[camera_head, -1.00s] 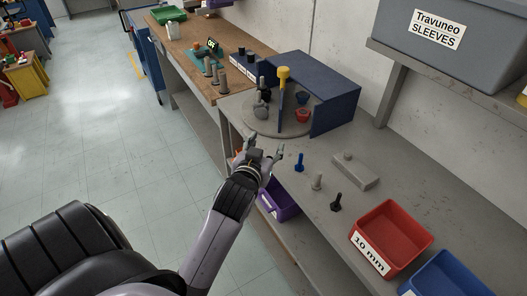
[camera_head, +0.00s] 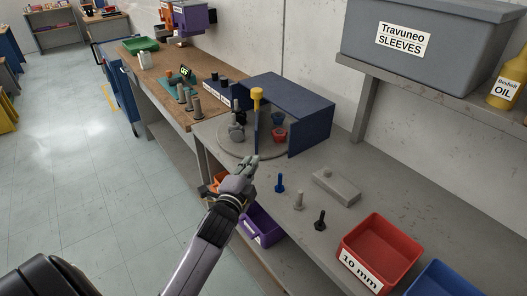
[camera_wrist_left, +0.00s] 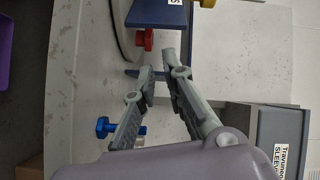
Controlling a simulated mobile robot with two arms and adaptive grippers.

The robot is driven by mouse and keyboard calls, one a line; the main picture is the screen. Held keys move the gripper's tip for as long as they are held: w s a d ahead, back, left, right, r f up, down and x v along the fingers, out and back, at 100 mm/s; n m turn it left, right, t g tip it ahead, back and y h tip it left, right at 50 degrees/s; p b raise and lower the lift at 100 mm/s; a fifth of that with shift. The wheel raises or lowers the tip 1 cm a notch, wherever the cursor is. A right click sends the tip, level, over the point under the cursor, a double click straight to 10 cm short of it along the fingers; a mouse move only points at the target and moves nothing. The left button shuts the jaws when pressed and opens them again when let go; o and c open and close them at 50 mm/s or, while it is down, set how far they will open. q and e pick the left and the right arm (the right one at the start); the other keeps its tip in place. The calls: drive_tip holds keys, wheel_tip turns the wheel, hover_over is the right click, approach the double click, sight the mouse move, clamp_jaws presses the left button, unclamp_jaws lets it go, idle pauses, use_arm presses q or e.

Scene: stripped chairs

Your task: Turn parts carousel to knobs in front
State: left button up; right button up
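The parts carousel is a round grey turntable (camera_head: 225,142) on the bench, partly under a dark blue cover (camera_head: 305,112). A blue upright divider stands on it, with a yellow-topped post (camera_head: 257,98) at its front end. Grey and dark knobs (camera_head: 237,131) sit on the open left side. A red knob (camera_head: 279,135) and a blue knob (camera_head: 278,118) sit right of the divider. The red knob also shows in the left wrist view (camera_wrist_left: 145,40). My left gripper (camera_head: 253,160) is just in front of the turntable, fingers narrowly apart and empty. My right gripper is not in view.
A blue bolt (camera_head: 280,183), a pale bolt (camera_head: 299,200), a black bolt (camera_head: 320,220) and a grey block (camera_head: 336,188) stand on the bench right of my gripper. A red bin (camera_head: 380,250) lies nearer. A shelf with a grey bin (camera_head: 400,65) overhangs the right.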

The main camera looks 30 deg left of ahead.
use_arm(q)
drive_tip(key=m, duration=0.1)
drive_tip(key=w+m, duration=0.1)
drive_tip(key=m, duration=0.1)
drive_tip(key=shift+a+f+h, duration=0.15)
drive_tip(key=shift+f+h, duration=0.15)
drive_tip(key=shift+f, duration=0.05)
clamp_jaws()
drive_tip(key=shift+m, duration=0.3)
drive_tip(key=w, duration=0.3)
drive_tip(key=w+a, duration=0.1)
drive_tip(key=w, duration=0.2)
drive_tip(key=w+p, duration=0.1)
drive_tip(key=w, duration=0.2)
drive_tip(key=shift+w+a, duration=0.3)
drive_tip(key=shift+a, duration=0.1)
drive_tip(key=shift+s+a+t, duration=0.1)
drive_tip(key=shift+a+t, duration=0.05)
drive_tip(key=shift+t, duration=0.15)
